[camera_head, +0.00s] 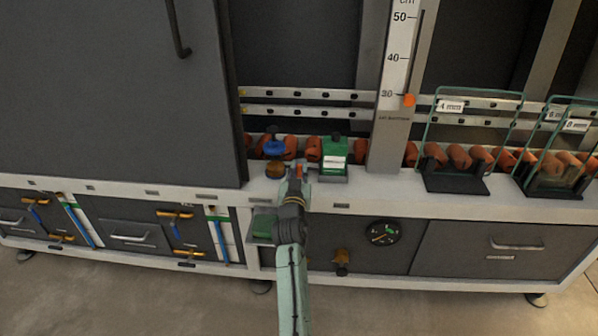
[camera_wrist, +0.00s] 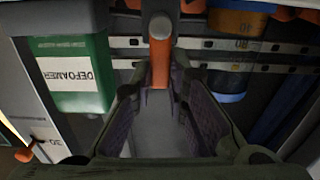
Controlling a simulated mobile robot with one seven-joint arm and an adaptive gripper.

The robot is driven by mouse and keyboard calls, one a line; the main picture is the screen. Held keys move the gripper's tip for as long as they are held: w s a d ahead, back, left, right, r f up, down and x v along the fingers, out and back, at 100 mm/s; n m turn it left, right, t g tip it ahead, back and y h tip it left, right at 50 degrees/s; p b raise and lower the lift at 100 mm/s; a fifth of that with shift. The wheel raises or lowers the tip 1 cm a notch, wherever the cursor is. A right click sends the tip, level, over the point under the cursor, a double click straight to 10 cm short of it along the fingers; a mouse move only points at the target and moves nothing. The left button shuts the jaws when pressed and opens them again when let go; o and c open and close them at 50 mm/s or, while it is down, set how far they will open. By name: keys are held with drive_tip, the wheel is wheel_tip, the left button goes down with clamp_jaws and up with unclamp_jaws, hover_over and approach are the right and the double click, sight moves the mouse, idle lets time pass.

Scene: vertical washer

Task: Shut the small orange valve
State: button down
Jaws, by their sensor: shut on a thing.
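The small orange valve handle (camera_wrist: 160,62) stands upright in the middle of the wrist view, below a grey round joint. My gripper (camera_wrist: 163,84) has its two fingers closed on the lower part of this handle, one on each side. In the head view my gripper (camera_head: 297,178) is at the front edge of the white ledge, and a bit of the orange handle (camera_head: 300,169) shows at its tip. The fingers and wrist hide most of the valve there, so I cannot tell how far it is turned.
A green DEFOAMER bottle (camera_head: 334,158) stands close on the right; it also shows in the wrist view (camera_wrist: 80,75). A blue-and-orange container (camera_head: 275,158) stands close on the left. Wire racks (camera_head: 470,140) are farther right. A gauge (camera_head: 382,233) and brass valve (camera_head: 341,262) are below.

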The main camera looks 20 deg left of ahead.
drive_tip(key=c, duration=1.6)
unclamp_jaws()
drive_tip(key=shift+o, duration=0.2)
drive_tip(key=shift+s, duration=0.1)
drive_tip(key=v, duration=1.2)
